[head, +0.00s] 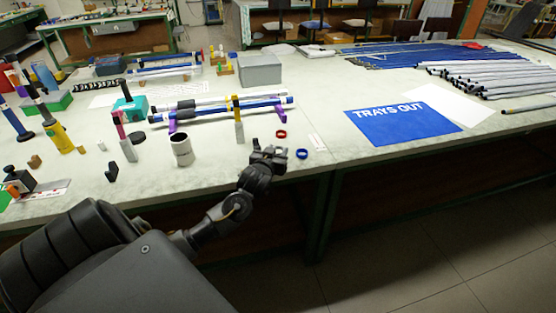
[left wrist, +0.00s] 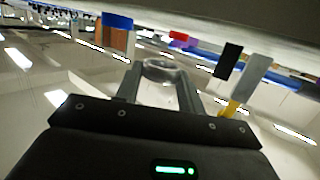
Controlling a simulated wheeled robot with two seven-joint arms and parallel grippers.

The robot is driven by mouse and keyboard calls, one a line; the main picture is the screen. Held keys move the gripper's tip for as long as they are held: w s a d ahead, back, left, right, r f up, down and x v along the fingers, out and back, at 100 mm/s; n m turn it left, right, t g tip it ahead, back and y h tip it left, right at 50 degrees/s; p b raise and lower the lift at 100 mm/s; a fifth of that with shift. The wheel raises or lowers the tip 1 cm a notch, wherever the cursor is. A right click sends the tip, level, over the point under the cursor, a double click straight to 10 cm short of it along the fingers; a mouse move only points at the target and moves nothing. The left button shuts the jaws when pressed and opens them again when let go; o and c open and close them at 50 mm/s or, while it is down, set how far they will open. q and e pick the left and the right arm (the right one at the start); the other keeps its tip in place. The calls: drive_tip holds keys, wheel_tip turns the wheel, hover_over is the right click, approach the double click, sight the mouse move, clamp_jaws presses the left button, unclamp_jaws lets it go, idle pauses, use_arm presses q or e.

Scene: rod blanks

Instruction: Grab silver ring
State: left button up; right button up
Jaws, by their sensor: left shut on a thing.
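My left gripper (head: 270,155) is at the front edge of the table, close to the red ring and the blue ring. In the left wrist view my left gripper (left wrist: 159,88) has its two fingers shut on the silver ring (left wrist: 160,66), a grey metallic band held between the fingertips. In the head view the silver ring is too small and covered by the gripper to make out clearly. The red ring (head: 281,134) lies on the table just behind the gripper. The blue ring (head: 302,153) lies just to its right. My right gripper is in neither view.
A white cylinder (head: 182,150) stands left of the gripper. Behind it, a yellow-handled tool (head: 238,120) stands before rods on purple supports. A blue "TRAYS OUT" mat (head: 403,123) lies to the right. A grey box (head: 260,70) and a rod pile (head: 490,75) are farther back.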

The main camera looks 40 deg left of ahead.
use_arm(q)
drive_tip(key=s+r, duration=0.9)
drive_tip(key=s, duration=0.4)
drive_tip(key=shift+s+a, duration=0.2)
drive_tip(key=shift+s, duration=0.1)
